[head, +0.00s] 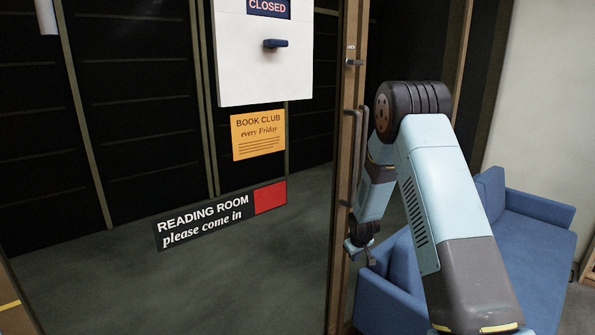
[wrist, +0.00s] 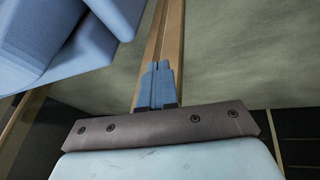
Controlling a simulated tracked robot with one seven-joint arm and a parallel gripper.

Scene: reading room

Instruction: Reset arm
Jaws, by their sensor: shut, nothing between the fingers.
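My arm stretches up and over on the right of the head view, with its end hanging down beside the door frame's edge. My gripper (head: 364,256) is small there, below the dark door handle (head: 350,158) and in front of the blue sofa. In the wrist view my gripper (wrist: 157,66) has its two blue fingers together, with nothing between them. The fingers overlap a wooden strip (wrist: 171,40) in that view. I cannot tell whether they touch it.
A glass pane with a "READING ROOM" sign (head: 205,222), a yellow notice (head: 258,135) and a white "CLOSED" panel (head: 262,75) fills the left. A blue sofa (head: 540,250) stands on the right, close to my arm; it also shows in the wrist view (wrist: 50,45).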

